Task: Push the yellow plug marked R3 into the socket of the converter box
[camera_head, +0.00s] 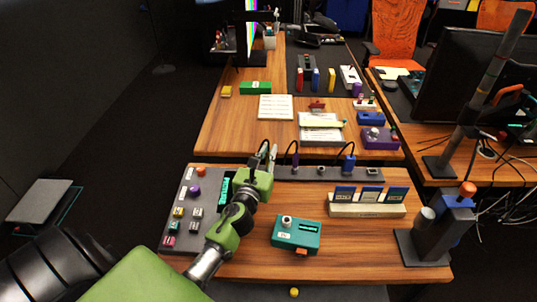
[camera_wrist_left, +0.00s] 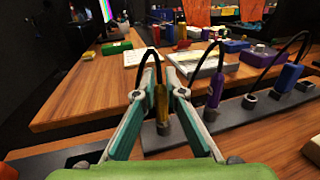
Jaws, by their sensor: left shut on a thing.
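My left gripper (camera_head: 272,156) is over the back of the near table at the grey socket strip (camera_head: 378,174). In the left wrist view its fingers (camera_wrist_left: 160,92) are shut on the yellow plug (camera_wrist_left: 161,104), which is upright with a black cable looping up from its top. The plug's lower end is at the strip; I cannot tell whether it is seated or just clear. Its R3 mark is not readable. A teal box (camera_head: 310,240) with a grey round fitting (camera_head: 286,221) on top, apparently the converter box, sits nearer the front. My right gripper is not in view.
A purple plug (camera_head: 295,161) and a blue plug (camera_head: 349,163) stand in the strip to the right. A beige holder (camera_head: 370,210) with blue cards is right of the teal box. A grey button panel (camera_head: 183,215) lies left. A dark stand (camera_head: 432,235) is far right.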

